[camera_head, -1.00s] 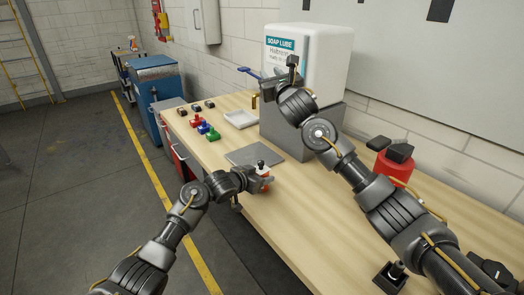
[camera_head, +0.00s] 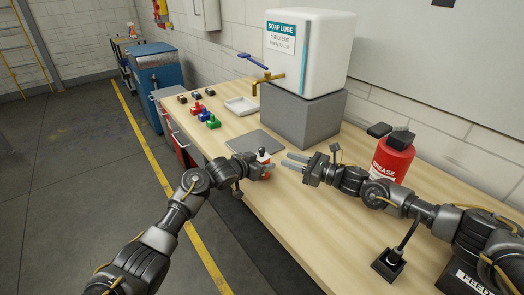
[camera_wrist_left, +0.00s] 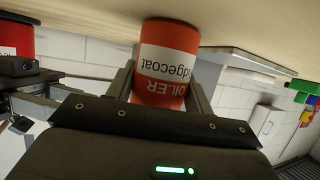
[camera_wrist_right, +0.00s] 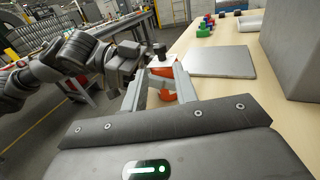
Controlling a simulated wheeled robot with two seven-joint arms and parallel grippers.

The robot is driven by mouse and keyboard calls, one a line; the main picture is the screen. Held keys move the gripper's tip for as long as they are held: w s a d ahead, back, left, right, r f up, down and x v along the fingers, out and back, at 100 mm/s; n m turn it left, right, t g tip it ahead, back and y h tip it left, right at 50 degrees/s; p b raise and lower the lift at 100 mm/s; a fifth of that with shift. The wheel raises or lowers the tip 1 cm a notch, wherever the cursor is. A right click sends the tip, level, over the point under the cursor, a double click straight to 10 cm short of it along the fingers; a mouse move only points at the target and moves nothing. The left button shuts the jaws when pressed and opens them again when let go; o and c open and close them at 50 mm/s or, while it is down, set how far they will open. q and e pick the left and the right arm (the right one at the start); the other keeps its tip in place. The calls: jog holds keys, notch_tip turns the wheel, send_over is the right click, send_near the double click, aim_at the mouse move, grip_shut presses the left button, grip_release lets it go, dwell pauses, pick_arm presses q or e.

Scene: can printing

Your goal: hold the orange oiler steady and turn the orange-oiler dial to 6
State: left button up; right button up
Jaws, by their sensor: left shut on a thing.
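The orange oiler (camera_wrist_left: 166,60) has a white label and stands between the jaws of my left gripper (camera_wrist_left: 160,85), which is shut on it. In the head view the oiler (camera_head: 264,156) shows small at the table's front edge, its dark top upward and its lower body partly hidden by the left gripper (camera_head: 266,170). My right gripper (camera_head: 292,164) is open just right of the oiler and points at it. In the right wrist view the oiler (camera_wrist_right: 172,88) shows between the open fingers, its dark cap (camera_wrist_right: 160,50) above them. The dial's marking is too small to read.
A flat grey plate (camera_head: 256,143) lies behind the oiler. Red, blue and green stamps (camera_head: 205,115) and a white tray (camera_head: 242,106) stand farther back. The soap lube tank (camera_head: 310,50) stands on a grey block. A red grease can (camera_head: 390,162) is behind my right arm.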

aim_at(262, 149)
jog(key=x, duration=1.1)
jog(key=shift+a, duration=0.1)
